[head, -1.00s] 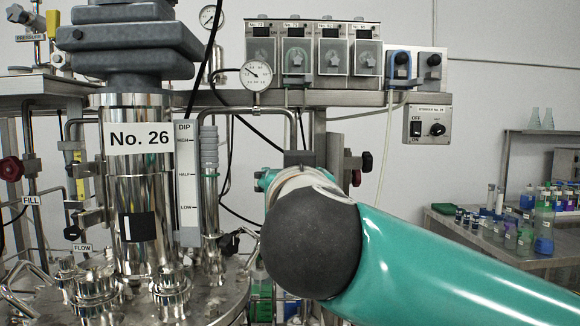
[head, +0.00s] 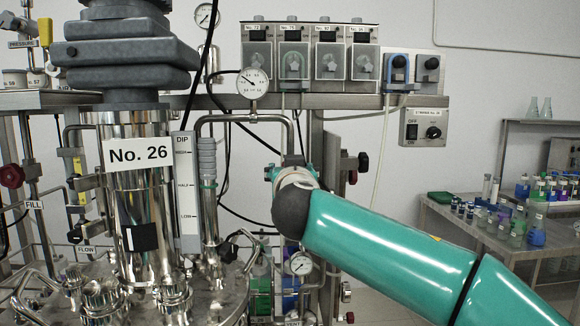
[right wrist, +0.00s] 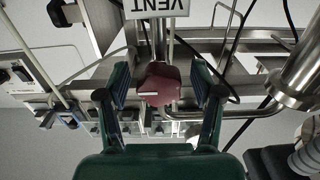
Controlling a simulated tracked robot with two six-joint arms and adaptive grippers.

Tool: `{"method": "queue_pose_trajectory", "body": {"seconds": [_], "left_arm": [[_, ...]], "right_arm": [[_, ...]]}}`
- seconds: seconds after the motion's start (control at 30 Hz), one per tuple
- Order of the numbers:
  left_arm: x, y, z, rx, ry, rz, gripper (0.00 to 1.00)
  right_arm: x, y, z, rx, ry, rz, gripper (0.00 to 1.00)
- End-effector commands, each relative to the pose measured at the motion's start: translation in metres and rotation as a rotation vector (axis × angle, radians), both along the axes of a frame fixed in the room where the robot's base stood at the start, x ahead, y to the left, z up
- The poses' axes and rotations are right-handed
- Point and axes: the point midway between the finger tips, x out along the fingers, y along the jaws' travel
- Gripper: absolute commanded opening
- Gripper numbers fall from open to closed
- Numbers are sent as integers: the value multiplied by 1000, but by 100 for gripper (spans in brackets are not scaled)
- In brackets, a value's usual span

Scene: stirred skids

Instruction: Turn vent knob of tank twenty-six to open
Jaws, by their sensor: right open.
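The tank (head: 165,240), a polished steel vessel labelled No. 26, stands at the left of the head view. In the right wrist view a dark red knob (right wrist: 158,82) with a short white pointer line lies near the VENT label (right wrist: 157,8), which appears upside down. The pointer line runs across the picture. My right gripper (right wrist: 160,80) is open, one finger on each side of the knob, with visible gaps. In the head view my teal right arm hides most of that gripper and the knob. My left gripper is not in view.
Steel pipes run close by; one (right wrist: 300,75) is at the right of the wrist view. A round gauge (head: 252,83) and a row of pump units (head: 310,55) sit above the arm. A bench (head: 470,235) with several bottles stands at the right.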

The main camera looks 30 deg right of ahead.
Motion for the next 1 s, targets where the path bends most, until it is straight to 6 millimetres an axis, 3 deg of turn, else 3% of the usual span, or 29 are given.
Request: {"method": "queue_pose_trajectory", "body": {"seconds": [0.23,0.6,1.0], "left_arm": [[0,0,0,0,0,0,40],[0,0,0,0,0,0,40],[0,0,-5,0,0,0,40]], "right_arm": [[1,0,-1,0,0,0,66],[1,0,-1,0,0,0,6],[1,0,-2,-51,31,2,6]]}}
